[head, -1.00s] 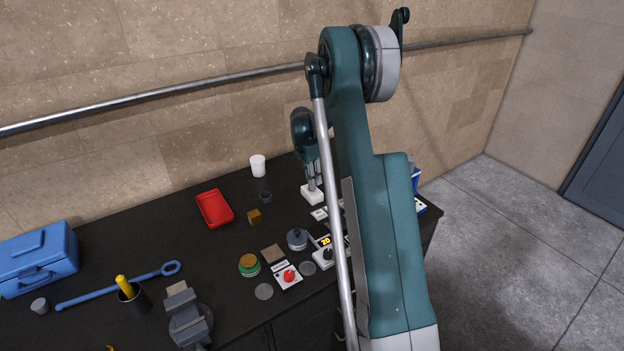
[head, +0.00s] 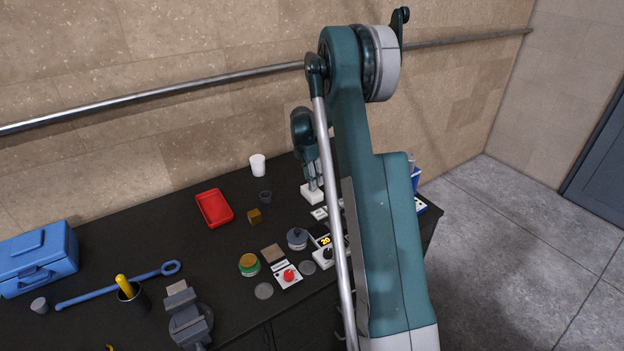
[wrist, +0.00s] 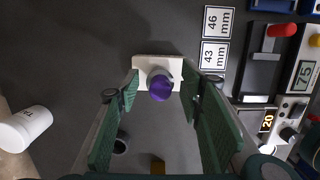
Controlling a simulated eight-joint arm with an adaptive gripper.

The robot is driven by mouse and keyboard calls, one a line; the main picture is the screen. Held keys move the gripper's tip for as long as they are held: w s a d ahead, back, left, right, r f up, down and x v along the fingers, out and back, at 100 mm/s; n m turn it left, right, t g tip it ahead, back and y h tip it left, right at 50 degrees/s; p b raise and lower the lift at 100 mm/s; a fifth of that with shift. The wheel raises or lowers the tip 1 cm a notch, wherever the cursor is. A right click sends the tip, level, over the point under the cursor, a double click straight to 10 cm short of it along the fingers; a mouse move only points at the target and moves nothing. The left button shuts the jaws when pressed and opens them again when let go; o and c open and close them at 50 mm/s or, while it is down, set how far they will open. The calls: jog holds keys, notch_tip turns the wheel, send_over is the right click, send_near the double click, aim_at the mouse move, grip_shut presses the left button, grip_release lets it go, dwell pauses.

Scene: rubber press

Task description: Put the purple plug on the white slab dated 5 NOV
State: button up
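In the wrist view a purple plug (wrist: 160,88) shows end-on, with a grey part around its far side, over a white block (wrist: 143,63). My gripper (wrist: 160,80) is open, with one green finger on each side of the plug and a gap on both sides. In the head view my gripper (head: 311,178) points down just above the white block (head: 312,197); the plug is not visible there. I can make out no slab marked 5 NOV; my arm hides part of the bench.
Cards reading 46 mm (wrist: 217,21) and 43 mm (wrist: 213,55) lie right of the block. A white cup (head: 258,165), dark small cup (head: 265,196), brown cube (head: 254,216) and red tray (head: 214,208) stand left.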

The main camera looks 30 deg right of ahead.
notch_tip(320, 180, up, 12)
jog(key=a, duration=0.1)
jog(key=shift+a, duration=0.4)
dwell(0.5)
jog(key=s+a+r+m+t, duration=0.2)
jog(key=s+a+r+m, duration=0.2)
jog(key=s+a+r, duration=0.6)
jog(key=s+a+r+m+t, duration=0.1)
jog(key=s+a+r+m, duration=0.3)
jog(key=s+a+r, duration=0.6)
jog(key=s+a+f+m+t, duration=0.1)
jog(key=s+a+f+m, duration=0.1)
jog(key=s+a, duration=0.3)
jog(key=s+a+f+m+t+y, duration=0.1)
jog(key=s+a+f+m, duration=0.2)
jog(key=s+a, duration=0.3)
jog(key=s+a+f+m+t, duration=0.2)
jog(key=s+a+m, duration=0.3)
jog(key=s, duration=0.9)
jog(key=shift+a+f+y, duration=0.25)
jog(key=shift+a+y, duration=0.15)
jog(key=shift+a, duration=0.2)
